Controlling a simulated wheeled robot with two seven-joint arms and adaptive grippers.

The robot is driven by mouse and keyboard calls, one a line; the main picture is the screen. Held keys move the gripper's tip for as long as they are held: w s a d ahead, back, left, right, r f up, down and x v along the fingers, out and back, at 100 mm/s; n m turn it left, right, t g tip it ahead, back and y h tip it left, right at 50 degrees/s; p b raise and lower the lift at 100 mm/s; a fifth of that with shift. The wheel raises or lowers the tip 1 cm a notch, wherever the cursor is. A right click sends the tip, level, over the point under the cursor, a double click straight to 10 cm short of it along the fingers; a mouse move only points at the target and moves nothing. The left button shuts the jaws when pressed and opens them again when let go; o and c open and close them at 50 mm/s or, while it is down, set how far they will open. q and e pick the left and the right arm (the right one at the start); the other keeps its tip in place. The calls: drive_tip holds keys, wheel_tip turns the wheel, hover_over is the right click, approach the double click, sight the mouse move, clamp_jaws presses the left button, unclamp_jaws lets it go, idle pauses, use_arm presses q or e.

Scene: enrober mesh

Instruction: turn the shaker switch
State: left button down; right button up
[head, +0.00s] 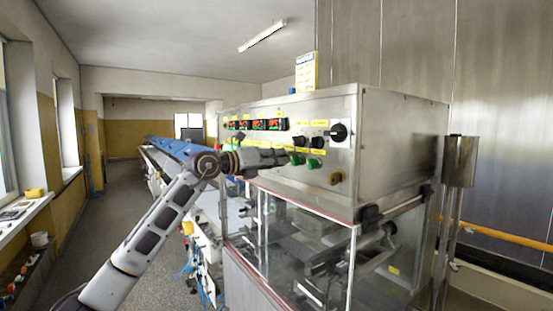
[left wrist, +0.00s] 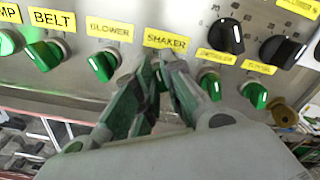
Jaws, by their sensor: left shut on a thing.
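In the left wrist view, the yellow SHAKER label (left wrist: 165,40) is on the steel control panel. Directly below it, my left gripper (left wrist: 158,78) has its two fingers closed on the shaker switch. The fingers hide most of that switch, so I cannot tell its angle. In the head view, my left arm reaches in from the left and my left gripper (head: 284,158) is at the lower row of switches on the panel. My right gripper is in neither view.
Green switches sit close on both sides: blower (left wrist: 104,66), belt (left wrist: 46,54) and a small one (left wrist: 211,84). Black knobs (left wrist: 228,36) are at the upper right. Below the panel (head: 340,162) is a clear-walled enclosure (head: 285,235). A blue conveyor (head: 172,146) runs behind.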

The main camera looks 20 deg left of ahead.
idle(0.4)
use_arm(q)
drive_tip(key=c, duration=1.5)
unclamp_jaws()
drive_tip(key=shift+w+d, duration=0.1)
drive_tip(key=shift+d, duration=0.05)
drive_tip(key=v, duration=1.2)
drive_tip(key=shift+f, duration=0.1)
